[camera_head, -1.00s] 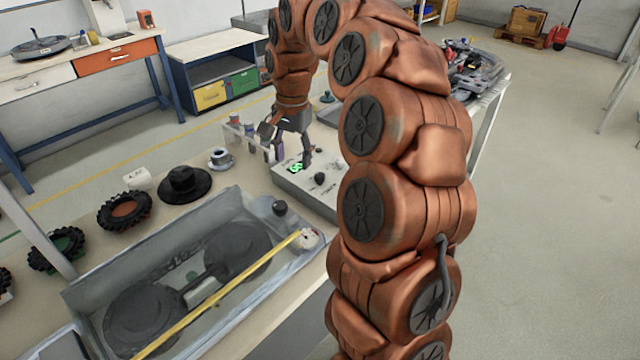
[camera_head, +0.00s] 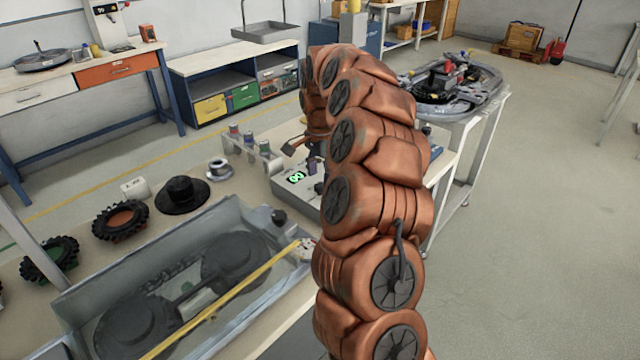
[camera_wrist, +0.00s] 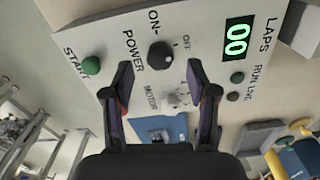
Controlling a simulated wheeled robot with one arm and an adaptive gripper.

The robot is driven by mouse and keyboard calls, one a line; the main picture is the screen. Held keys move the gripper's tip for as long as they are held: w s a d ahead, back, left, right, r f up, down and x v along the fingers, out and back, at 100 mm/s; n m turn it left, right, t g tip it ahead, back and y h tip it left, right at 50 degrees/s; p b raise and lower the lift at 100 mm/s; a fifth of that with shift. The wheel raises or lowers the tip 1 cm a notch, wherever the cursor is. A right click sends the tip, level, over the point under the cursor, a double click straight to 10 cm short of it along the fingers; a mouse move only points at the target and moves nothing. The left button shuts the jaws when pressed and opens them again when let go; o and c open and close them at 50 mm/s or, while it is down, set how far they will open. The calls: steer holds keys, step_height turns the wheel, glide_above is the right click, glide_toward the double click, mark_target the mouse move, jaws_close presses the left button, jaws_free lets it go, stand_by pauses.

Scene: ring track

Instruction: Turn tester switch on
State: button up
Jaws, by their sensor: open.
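The tester panel (camera_wrist: 108,38) fills the upper part of the wrist view. Its black round power knob (camera_wrist: 160,55) has ON and OFF printed beside it and a small pale mark. A pale motor control (camera_wrist: 174,98) and a green start button (camera_wrist: 91,65) are near it. The lap display (camera_wrist: 237,38) is lit and reads 00. My gripper (camera_wrist: 159,68) is open, with one finger on either side of the power knob; I cannot tell whether they touch it. In the head view my gripper (camera_head: 303,156) is over the tester box (camera_head: 287,191), partly hidden by my arm.
A clear bin (camera_head: 130,262) with dark wheels and a yellow strip lies in front of the tester. A ring track (camera_head: 445,90) is behind at right.

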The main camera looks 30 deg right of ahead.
mark_target(320, 184)
steer(key=shift+f+p, duration=0.35)
steer(key=shift+f, duration=1.6)
jaws_close()
